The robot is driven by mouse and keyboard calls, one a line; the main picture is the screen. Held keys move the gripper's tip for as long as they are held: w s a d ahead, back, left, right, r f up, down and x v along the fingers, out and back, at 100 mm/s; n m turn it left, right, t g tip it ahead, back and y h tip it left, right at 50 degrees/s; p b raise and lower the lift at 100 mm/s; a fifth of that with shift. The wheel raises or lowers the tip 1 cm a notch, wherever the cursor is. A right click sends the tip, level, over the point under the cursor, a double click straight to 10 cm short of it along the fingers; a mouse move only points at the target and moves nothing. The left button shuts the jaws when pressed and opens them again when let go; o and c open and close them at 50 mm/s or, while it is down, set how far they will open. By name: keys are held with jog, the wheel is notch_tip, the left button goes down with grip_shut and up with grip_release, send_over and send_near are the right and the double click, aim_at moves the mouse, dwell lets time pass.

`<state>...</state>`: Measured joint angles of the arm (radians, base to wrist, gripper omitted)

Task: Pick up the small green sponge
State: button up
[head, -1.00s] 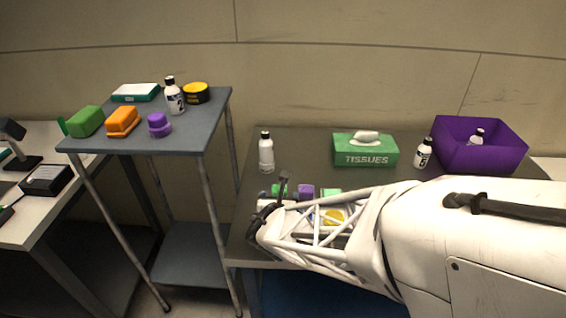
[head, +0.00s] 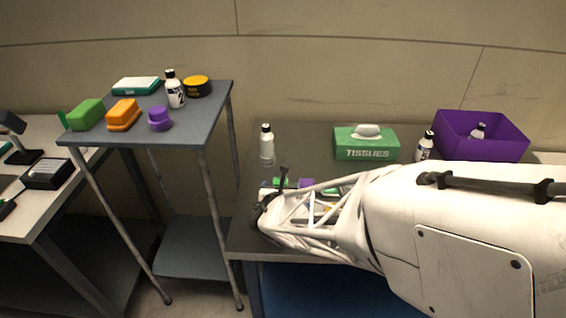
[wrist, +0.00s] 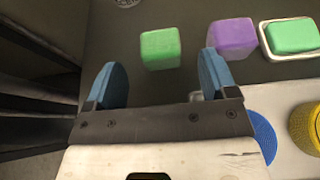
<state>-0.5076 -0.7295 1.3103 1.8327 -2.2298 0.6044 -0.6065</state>
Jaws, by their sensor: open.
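A small green sponge block (wrist: 160,48) stands on the dark table, just beyond my gripper (wrist: 162,78) in the wrist view. My gripper is open, with its two blue fingers apart and nothing between them. The sponge lines up with the gap between the fingertips and is not touched. In the head view only a little of the green block (head: 279,182) shows above my arm. A larger green block (head: 87,114) sits on the grey stand at left.
A purple block (wrist: 232,40) stands right of the sponge, then a white dish (wrist: 291,57) holding a green block. A blue disc (wrist: 262,135) and yellow tub (wrist: 306,128) lie nearer. A white bottle (head: 267,143), tissue box (head: 365,143) and purple bin (head: 482,136) stand behind.

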jog(key=shift+w, duration=0.15)
jog(key=shift+x, duration=2.5)
jog(key=shift+r, duration=0.1)
jog(key=c, duration=1)
jog(key=shift+r, duration=0.15)
notch_tip(320, 180, up, 18)
